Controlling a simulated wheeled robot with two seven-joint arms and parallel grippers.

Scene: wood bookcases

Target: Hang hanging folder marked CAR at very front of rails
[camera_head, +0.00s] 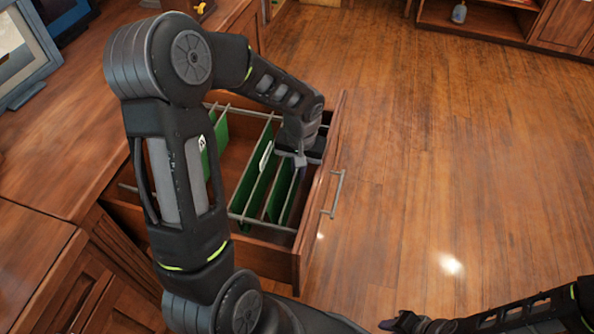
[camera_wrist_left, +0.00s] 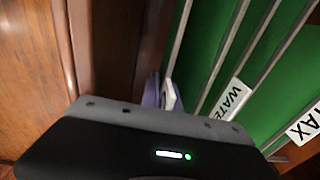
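The open drawer (camera_head: 328,182) holds green hanging folders on two metal rails (camera_head: 262,226). In the head view, one green folder (camera_head: 254,185) with a white tab is near the middle, and narrower green ones (camera_head: 284,197) hang closer to the drawer front. Another green folder (camera_head: 221,133) hangs farther back. In the left wrist view, tabs read WATER (camera_wrist_left: 233,98) and TAX (camera_wrist_left: 304,123). I cannot read a CAR tab. My left gripper (camera_head: 300,159) points down beside the frontmost folder; its finger opening is unclear. My right gripper (camera_head: 393,324) is low, away from the drawer.
The wooden drawer front carries a metal handle (camera_head: 335,194). A wooden counter (camera_head: 70,150) with monitors (camera_head: 25,50) stands at left. The wooden floor (camera_head: 450,150) to the right is clear. A shelf unit (camera_head: 480,22) stands at the back right.

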